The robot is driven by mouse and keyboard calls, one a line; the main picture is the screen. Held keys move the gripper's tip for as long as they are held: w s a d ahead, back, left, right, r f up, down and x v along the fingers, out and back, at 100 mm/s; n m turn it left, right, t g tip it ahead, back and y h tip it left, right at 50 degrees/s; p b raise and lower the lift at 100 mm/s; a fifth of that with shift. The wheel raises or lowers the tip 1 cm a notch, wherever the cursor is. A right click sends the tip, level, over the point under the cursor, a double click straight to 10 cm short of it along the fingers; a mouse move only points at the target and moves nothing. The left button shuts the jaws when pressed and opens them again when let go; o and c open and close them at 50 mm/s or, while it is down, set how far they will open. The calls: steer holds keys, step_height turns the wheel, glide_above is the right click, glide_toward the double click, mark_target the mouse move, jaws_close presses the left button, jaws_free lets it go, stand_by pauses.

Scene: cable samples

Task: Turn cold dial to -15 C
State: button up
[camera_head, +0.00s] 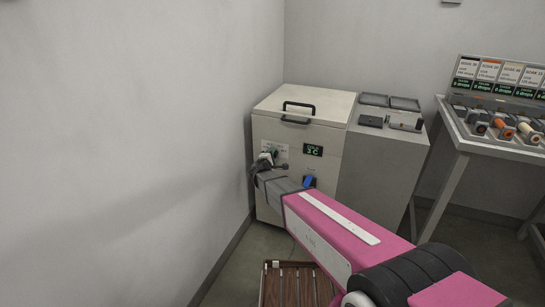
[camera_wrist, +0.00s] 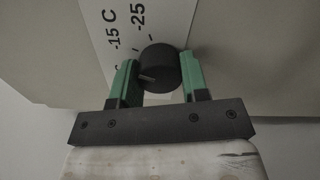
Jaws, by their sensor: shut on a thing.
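The cold dial (camera_wrist: 160,66) is a round black knob on a white label plate in the wrist view. The plate (camera_wrist: 115,18) carries the marks "-15 C" and "-25" with small ticks. A pale pointer line shows on the dial's lower left face. My gripper (camera_wrist: 158,62) is shut on the dial, with one green finger on each side of it. In the head view my gripper (camera_head: 267,161) is at the front of the cream chest cabinet (camera_head: 268,205), and the dial is mostly hidden there.
The cabinet has a lid with a black handle (camera_head: 298,112) and a blue part (camera_head: 309,181) on its front. A wall (camera_head: 130,150) stands close on the left. A grey cabinet (camera_head: 380,165) adjoins right, then a sample stand (camera_head: 500,148). A slatted wooden thing (camera_head: 290,288) is on the floor.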

stand_by(0.4)
steer(key=o, duration=0.9)
steer(key=v, duration=1)
steer(key=shift+s+a, duration=0.15)
steer(key=shift+s, duration=0.25)
